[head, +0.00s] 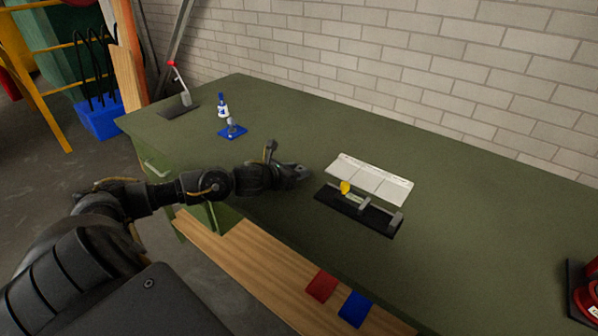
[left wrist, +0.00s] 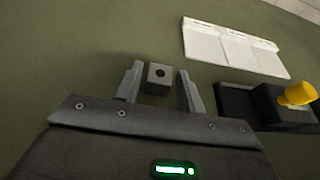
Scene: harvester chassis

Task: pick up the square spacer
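The square spacer (left wrist: 159,77) is a small grey block with a round dark hole, seen in the left wrist view on the green bench top. My left gripper (head: 289,160) is open, low over the bench. In the left wrist view its two fingers (left wrist: 160,84) stand on either side of the spacer, with a gap visible on each side, wider on the right. In the head view I cannot make out the spacer near the gripper. My right gripper is not in view.
A black fixture (head: 376,217) with grey blocks and a yellow knob (head: 345,187) stands right of the gripper, before a white three-part panel (head: 372,179). A blue stand (head: 232,132) and bottle (head: 222,106) are farther back. Red (head: 321,286) and blue (head: 355,309) squares lie in front.

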